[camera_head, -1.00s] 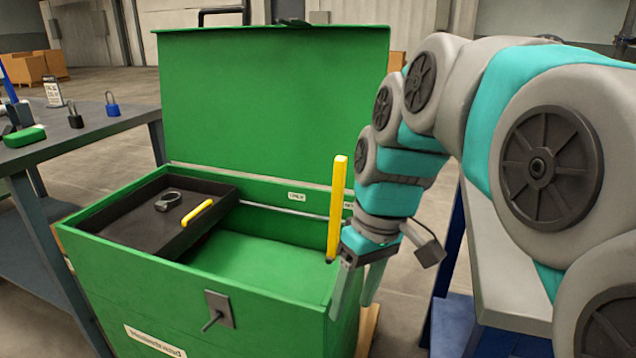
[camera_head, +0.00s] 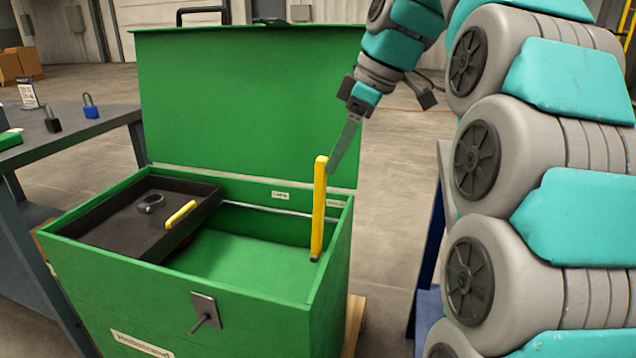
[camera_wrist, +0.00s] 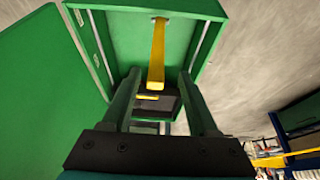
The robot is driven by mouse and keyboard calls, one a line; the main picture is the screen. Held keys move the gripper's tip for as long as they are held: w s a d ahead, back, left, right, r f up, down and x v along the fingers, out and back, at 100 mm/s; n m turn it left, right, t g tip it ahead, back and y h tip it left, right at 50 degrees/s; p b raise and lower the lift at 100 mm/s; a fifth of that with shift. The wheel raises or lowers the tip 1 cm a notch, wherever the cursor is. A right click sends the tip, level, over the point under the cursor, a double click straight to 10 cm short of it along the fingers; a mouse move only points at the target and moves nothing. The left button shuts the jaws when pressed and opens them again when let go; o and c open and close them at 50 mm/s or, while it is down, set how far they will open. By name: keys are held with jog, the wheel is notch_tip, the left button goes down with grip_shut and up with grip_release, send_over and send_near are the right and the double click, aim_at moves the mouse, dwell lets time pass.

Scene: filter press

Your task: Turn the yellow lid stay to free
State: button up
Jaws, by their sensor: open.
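The yellow lid stay (camera_head: 319,210) stands upright at the right wall of the green box (camera_head: 250,316), whose lid (camera_head: 250,105) is raised. In the wrist view the stay (camera_wrist: 157,52) lies between my two fingers, with its free end toward me. My gripper (camera_head: 340,160) is above the box's right side, close to the stay's top end. It is open, and the fingers (camera_wrist: 160,105) stand apart on either side of the stay. In the head view I cannot tell whether a finger touches the stay.
A black tray (camera_head: 110,222) with a yellow handle (camera_head: 180,214) and a grey ring (camera_head: 150,203) sits in the box's left part. A workbench (camera_head: 80,128) with padlocks stands at the left. A blue-legged table (camera_head: 430,270) stands at the right.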

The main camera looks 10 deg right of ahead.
aim_at(326, 175)
jog(key=b+x, duration=0.2)
jog(key=x, duration=0.1)
jog(key=shift+w+a+f, duration=0.1)
jog(key=shift+w+f, duration=0.15)
jog(key=shift+w, duration=0.05)
jog(key=shift+p+x, duration=0.3)
jog(key=shift+x, duration=1.95)
grip_shut()
